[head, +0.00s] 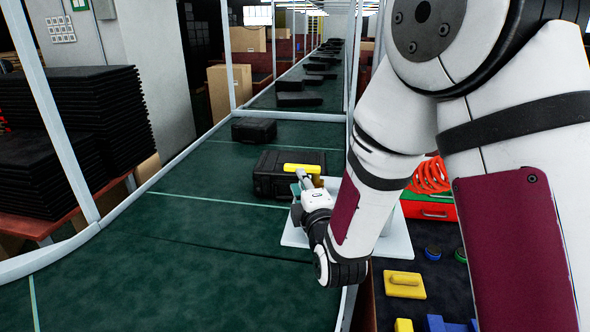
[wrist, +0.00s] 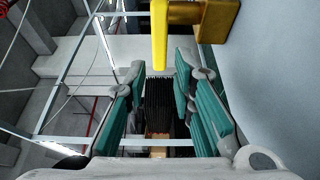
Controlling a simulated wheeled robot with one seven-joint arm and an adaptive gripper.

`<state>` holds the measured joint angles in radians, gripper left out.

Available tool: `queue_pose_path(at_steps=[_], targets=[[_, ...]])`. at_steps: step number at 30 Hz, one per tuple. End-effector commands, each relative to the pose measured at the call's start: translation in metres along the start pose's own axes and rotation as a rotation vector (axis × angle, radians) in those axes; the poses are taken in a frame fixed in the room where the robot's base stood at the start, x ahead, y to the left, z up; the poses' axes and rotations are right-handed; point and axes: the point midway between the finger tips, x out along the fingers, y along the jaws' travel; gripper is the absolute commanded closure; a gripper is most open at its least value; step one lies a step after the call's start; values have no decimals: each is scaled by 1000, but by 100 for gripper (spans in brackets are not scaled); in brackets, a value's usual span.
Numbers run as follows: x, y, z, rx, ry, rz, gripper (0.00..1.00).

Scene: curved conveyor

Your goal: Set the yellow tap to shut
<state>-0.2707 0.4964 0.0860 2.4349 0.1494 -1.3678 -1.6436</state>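The yellow tap handle (head: 302,168) shows in the head view as a short bar lying roughly crosswise, just beyond my gripper (head: 299,186). In the wrist view the yellow handle (wrist: 159,42) hangs down from the top, beside the brass valve body (wrist: 203,14). My gripper (wrist: 160,75) is open there, with a green-padded finger on each side and nothing between them. The handle's end appears just ahead of the gap between the fingertips. In the head view, my gripper and arm hide most of the valve and its mount.
A white base plate (head: 293,237) lies under my gripper at the conveyor's edge. A black case (head: 268,184) sits close behind on the green belt (head: 185,217). A table at right holds a red box (head: 432,211), a yellow block (head: 404,285) and small parts. A pale wall (wrist: 270,75) fills the wrist view's right.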

Motion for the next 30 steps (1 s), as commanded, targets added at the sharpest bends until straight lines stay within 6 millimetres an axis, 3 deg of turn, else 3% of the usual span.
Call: queue_pose_path(at_steps=[6,12,25,28,30], targets=[[41,1,0,2,-1,1,77],[66,0,0,1,0,0,77],[76,0,0,1,1,-1,77],[76,0,0,1,1,-1,97],[76,0,0,1,1,-1,100]])
